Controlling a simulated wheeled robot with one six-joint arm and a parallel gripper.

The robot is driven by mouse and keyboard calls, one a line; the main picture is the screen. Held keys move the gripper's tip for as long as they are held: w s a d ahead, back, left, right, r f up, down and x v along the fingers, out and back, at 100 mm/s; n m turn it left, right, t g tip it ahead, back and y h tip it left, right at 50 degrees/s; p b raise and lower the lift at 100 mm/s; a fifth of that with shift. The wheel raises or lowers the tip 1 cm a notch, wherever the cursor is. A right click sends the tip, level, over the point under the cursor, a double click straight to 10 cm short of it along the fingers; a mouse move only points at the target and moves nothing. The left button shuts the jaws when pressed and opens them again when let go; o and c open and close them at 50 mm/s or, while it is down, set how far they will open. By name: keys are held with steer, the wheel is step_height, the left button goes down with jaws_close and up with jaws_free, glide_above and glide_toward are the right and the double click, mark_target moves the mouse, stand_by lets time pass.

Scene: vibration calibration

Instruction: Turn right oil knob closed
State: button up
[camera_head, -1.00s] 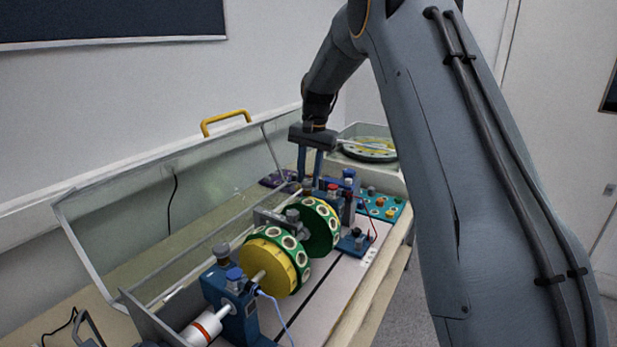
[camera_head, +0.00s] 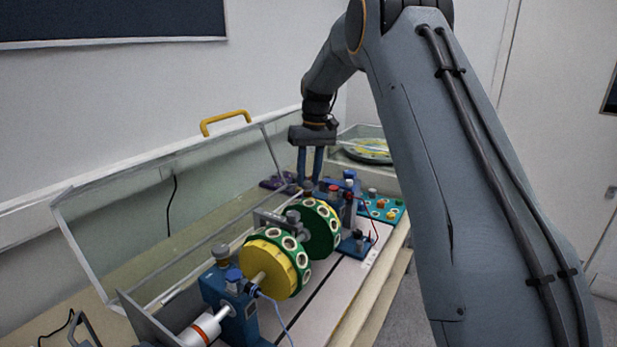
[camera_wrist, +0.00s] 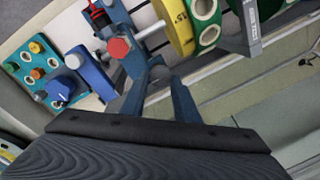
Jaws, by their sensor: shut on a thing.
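The right oil knob (camera_head: 307,187) is a small dark grey-brown cap on top of the far blue bearing stand (camera_head: 345,190). My gripper (camera_head: 309,178) points down over it, with its two blue fingers shut on it from either side. In the wrist view my gripper (camera_wrist: 162,78) reaches toward the blue stand (camera_wrist: 130,55). The knob is mostly hidden there by the fingers. I cannot tell the knob's turn angle.
A red cap (camera_wrist: 118,47) sits close beside the fingers. The yellow and green rotor discs (camera_head: 318,228) stand nearer on the shaft. A similar knob (camera_head: 221,252) tops the near stand. The open clear cover (camera_head: 165,215) rises on the left. A teal panel (camera_head: 383,208) lies behind right.

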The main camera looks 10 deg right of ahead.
steer(key=shift+o, duration=0.2)
steer(key=shift+n, duration=0.3)
steer(key=shift+c, duration=0.2)
steer(key=o, duration=1.1)
steer(key=shift+c, duration=0.2)
step_height(320, 180, up, 8)
steer(key=d+b, duration=0.1)
steer(key=b, duration=0.1)
steer(key=shift+f, duration=0.1)
